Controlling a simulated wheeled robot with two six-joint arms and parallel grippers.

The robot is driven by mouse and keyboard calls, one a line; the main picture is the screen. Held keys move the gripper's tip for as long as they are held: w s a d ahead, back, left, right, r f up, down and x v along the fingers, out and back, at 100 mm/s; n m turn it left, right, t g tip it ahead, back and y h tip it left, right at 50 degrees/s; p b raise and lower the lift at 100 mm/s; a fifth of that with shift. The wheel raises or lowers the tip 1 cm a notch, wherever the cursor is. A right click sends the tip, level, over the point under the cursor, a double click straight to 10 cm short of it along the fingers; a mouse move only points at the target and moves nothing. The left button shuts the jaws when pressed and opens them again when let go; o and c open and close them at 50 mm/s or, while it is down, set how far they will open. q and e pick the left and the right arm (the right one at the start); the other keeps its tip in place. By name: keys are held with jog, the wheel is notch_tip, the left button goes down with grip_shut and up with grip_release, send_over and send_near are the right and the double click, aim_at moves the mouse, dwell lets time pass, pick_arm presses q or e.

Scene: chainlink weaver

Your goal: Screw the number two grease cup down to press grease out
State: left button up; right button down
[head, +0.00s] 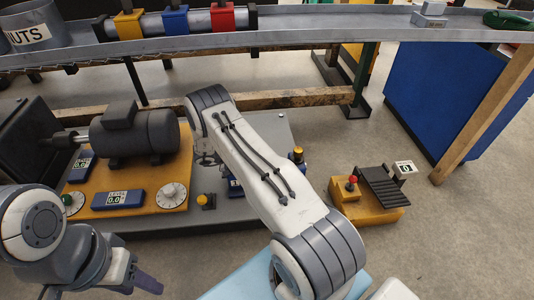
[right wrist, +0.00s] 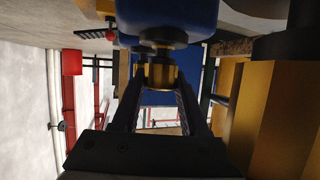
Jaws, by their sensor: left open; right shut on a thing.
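A small brass cup (right wrist: 161,75) shows in the right wrist view, below a dark stem and a large blue body (right wrist: 175,18). I cannot read a number on it. My right gripper (right wrist: 158,88) is shut on this cup, one finger on each side. In the head view my right arm covers the middle, and its gripper and the held cup are hidden. My left gripper (head: 142,282) is low at the left in the head view, open and apart from any object.
A yellow bench plate (head: 140,178) carries a dark motor (head: 143,135), a level display (head: 118,200) and a dial (head: 173,195). A grey rail shelf (head: 330,22) crosses the top. A yellow pedal box (head: 365,212) stands on the floor at right. Open floor (head: 450,240) lies further right.

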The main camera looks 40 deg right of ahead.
jog(key=shift+s+d, duration=0.1)
jog(key=shift+s, duration=0.25)
jog(key=shift+c, duration=2.1)
grip_release()
jog(key=shift+w, duration=0.1)
jog(key=shift+w, duration=0.1)
jog(key=shift+w+a+r, duration=0.1)
jog(key=shift+a+r, duration=0.15)
jog(key=shift+a, duration=0.1)
jog(key=p+v, duration=0.3)
jog(key=v, duration=0.6)
jog(key=shift+a+p, duration=0.35)
jog(key=shift+a, duration=0.05)
jog(key=shift+w, duration=0.15)
